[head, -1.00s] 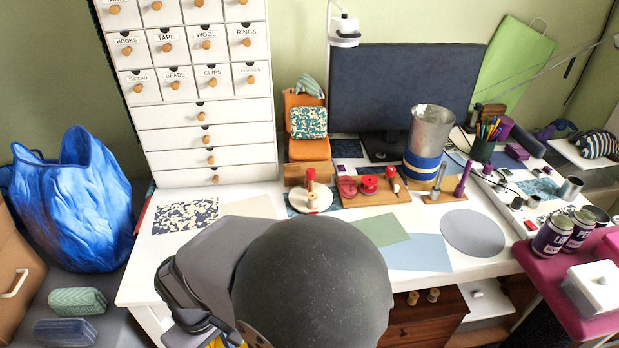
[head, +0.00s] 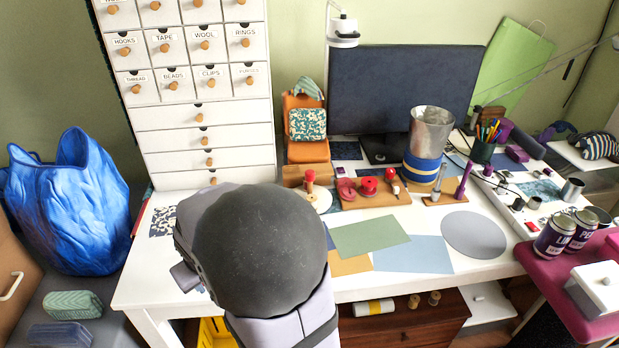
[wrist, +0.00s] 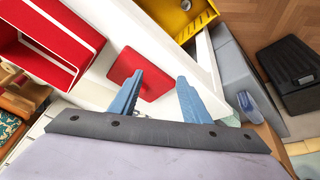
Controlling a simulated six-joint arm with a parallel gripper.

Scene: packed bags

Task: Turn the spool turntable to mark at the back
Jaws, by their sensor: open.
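The spool turntable, a white round disc (head: 323,204), sits on the white desk in front of the orange stand. A wooden peg with a red top (head: 310,180) stands on it. My arm hides the disc's left and near part in the head view, and I cannot make out a mark at its back. My gripper (wrist: 155,92) shows in the wrist view with its two blue-grey fingers apart and nothing between them. It is over the desk, above a flat red rectangle (wrist: 138,75). In the head view it is hidden by my arm. I cannot make out the turntable in the wrist view.
A wooden tray with red spools (head: 372,200) lies just right of the turntable. The white drawer cabinet (head: 205,140) stands behind to the left. Green (head: 370,236) and blue (head: 413,254) sheets lie flat at the right. A yellow crate (wrist: 196,27) is below the desk edge.

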